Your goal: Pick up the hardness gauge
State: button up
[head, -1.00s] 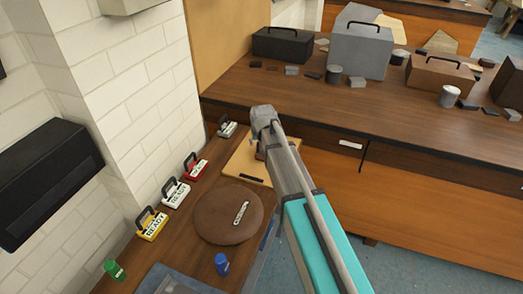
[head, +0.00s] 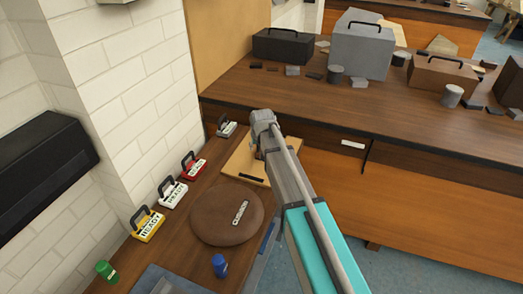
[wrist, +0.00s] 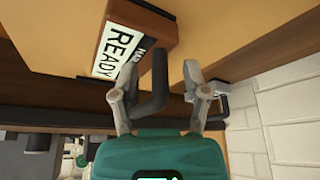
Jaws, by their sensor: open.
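The hardness gauge (wrist: 118,52) is a brown block with a white label reading READY and a partly hidden second line beginning "HAR". It shows at the top of the wrist view, with a black handle projecting toward my gripper. My gripper (wrist: 155,80) is open, with one finger on each side of the handle in that view. I cannot tell whether either finger touches it. In the head view my arm covers most of the gauge and my gripper, near the light wooden board.
A light wooden board (head: 240,172) and a round brown disc (head: 227,214) lie on the bench. Yellow (head: 149,227), white (head: 172,194), red (head: 194,167) and grey (head: 227,128) handled devices line the wall side. A blue container (head: 220,266) stands in front.

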dwell(0.3)
grip_shut()
dwell(0.3)
